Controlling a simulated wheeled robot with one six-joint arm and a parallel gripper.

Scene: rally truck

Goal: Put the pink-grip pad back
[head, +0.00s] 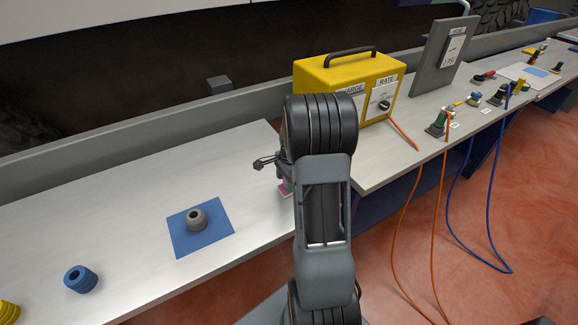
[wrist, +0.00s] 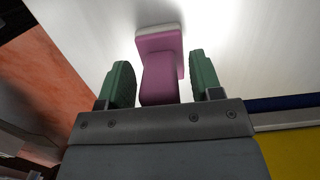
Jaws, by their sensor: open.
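The pink-grip pad (wrist: 160,75) has a pink handle, a wider pink plate and a pale layer at its far end. In the wrist view it lies on the light bench top, with its handle between the two green fingers of my gripper (wrist: 162,82). The fingers are open, with a visible gap on each side of the handle. In the head view only a bit of pink pad (head: 285,188) shows beside my arm, near the bench's front edge; my arm hides the rest.
A grey ringed piece (head: 197,220) sits on a blue mat (head: 213,239). A blue ringed piece (head: 80,279) and a yellow one (head: 8,312) stand further left. A yellow charger box (head: 340,70) and orange cables (head: 403,205) are to the right. The bench behind the mat is clear.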

